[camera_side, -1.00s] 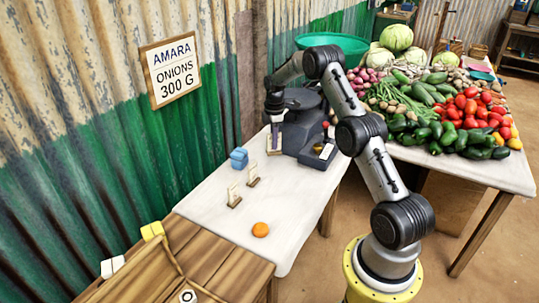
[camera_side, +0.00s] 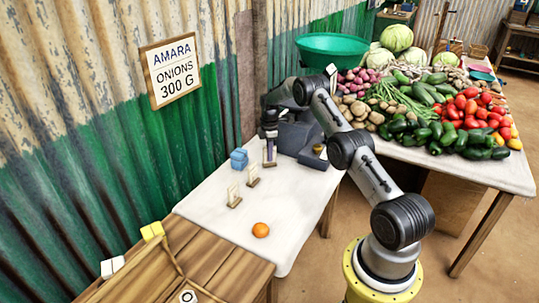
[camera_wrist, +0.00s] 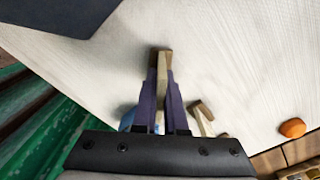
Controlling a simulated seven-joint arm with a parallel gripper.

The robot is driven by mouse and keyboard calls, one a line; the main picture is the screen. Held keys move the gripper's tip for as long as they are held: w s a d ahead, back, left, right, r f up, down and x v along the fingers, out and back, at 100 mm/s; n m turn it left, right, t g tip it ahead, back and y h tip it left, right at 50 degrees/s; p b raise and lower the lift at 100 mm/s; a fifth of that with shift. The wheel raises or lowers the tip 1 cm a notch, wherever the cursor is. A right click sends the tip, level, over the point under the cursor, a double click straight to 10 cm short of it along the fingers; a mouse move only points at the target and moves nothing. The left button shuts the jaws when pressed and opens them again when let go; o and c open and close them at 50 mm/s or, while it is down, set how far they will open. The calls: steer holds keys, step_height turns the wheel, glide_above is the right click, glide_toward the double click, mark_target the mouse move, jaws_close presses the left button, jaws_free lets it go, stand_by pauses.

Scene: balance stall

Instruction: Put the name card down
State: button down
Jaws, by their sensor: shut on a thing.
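My gripper (camera_side: 269,148) points down over the white table and is shut on a name card (camera_side: 269,163) with a wooden foot. In the wrist view the foot (camera_wrist: 164,62) shows between and beyond the purple fingers of my gripper (camera_wrist: 161,85). The fingers hide most of the card. The card looks upright and at or very near the tabletop (camera_side: 290,205); I cannot tell whether it touches. Two other name cards, a middle one (camera_side: 253,175) and a near one (camera_side: 233,195), stand in a row towards the front.
A blue object (camera_side: 239,158) stands just left of the held card. A dark scale (camera_side: 296,137) is behind and right. An orange round object (camera_side: 260,230) lies near the front edge. The table's right middle is clear.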

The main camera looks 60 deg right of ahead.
steer(key=shift+f, duration=0.15)
steer(key=c, duration=1)
jaws_free()
